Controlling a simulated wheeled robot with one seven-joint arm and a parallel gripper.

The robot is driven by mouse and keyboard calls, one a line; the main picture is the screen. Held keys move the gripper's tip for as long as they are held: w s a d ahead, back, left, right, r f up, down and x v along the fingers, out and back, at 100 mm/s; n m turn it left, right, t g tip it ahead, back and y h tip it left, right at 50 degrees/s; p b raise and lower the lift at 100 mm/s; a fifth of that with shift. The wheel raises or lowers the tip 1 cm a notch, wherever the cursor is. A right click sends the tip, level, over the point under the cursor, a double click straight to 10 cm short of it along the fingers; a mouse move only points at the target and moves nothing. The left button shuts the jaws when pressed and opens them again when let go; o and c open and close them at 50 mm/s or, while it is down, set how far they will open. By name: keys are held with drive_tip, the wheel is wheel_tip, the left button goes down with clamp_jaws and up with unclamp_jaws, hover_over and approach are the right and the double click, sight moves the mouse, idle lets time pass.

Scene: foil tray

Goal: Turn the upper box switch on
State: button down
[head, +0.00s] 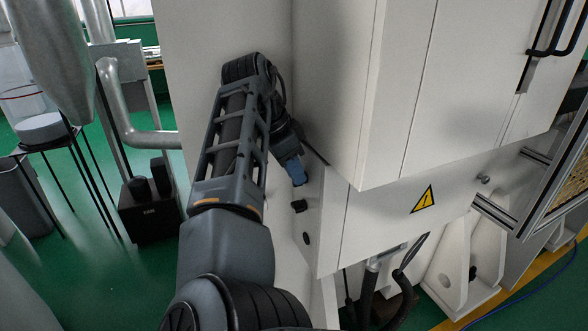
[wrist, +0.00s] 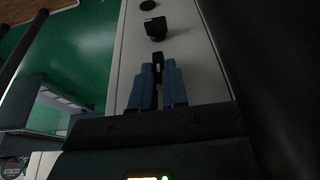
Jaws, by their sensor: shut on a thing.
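The upper box switch (wrist: 158,62) is a small dark knob on the narrow pale side panel of the box. In the wrist view it shows between the blue fingertips of my gripper (wrist: 157,75), which is shut on it. In the head view my gripper (head: 295,172) reaches the upper part of this panel, and the fingers mostly hide the switch. A second black switch (head: 299,206) sits lower on the same panel, clear of the fingers; it also shows in the wrist view (wrist: 156,27). I cannot tell whether the upper switch is on or off.
A large white cabinet (head: 330,80) overhangs the panel on the right, close to my wrist. A round black fitting (head: 306,238) lies below the second switch. A warning sign (head: 424,199) marks the front. Black hoses (head: 400,285) hang beneath.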

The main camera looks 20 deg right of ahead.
drive_tip(key=t+b, duration=0.1)
drive_tip(key=b, duration=0.1)
drive_tip(key=s+t+b, duration=0.1)
drive_tip(key=t+b, duration=0.1)
drive_tip(key=shift+f+m, duration=0.4)
drive_tip(key=t+b, duration=0.2)
drive_tip(key=b, duration=0.1)
drive_tip(key=t+b, duration=0.1)
drive_tip(key=shift+s+f, duration=0.25)
drive_tip(key=m+t+b, duration=0.1)
drive_tip(key=t+b, duration=0.2)
drive_tip(key=b, duration=0.4)
drive_tip(key=f+m+t+h+b, duration=0.1)
drive_tip(key=t+b, duration=0.2)
drive_tip(key=b, duration=0.5)
drive_tip(key=s+m+t+h+b, duration=0.1)
drive_tip(key=t+b, duration=0.3)
drive_tip(key=b, duration=0.4)
drive_tip(key=shift+s+f+m, duration=0.1)
drive_tip(key=shift+f+m, duration=0.2)
drive_tip(key=shift+f, duration=0.1)
drive_tip(key=shift+r+t+h+b, duration=0.15)
drive_tip(key=shift+t+h+b, duration=0.25)
drive_tip(key=shift+b, duration=0.1)
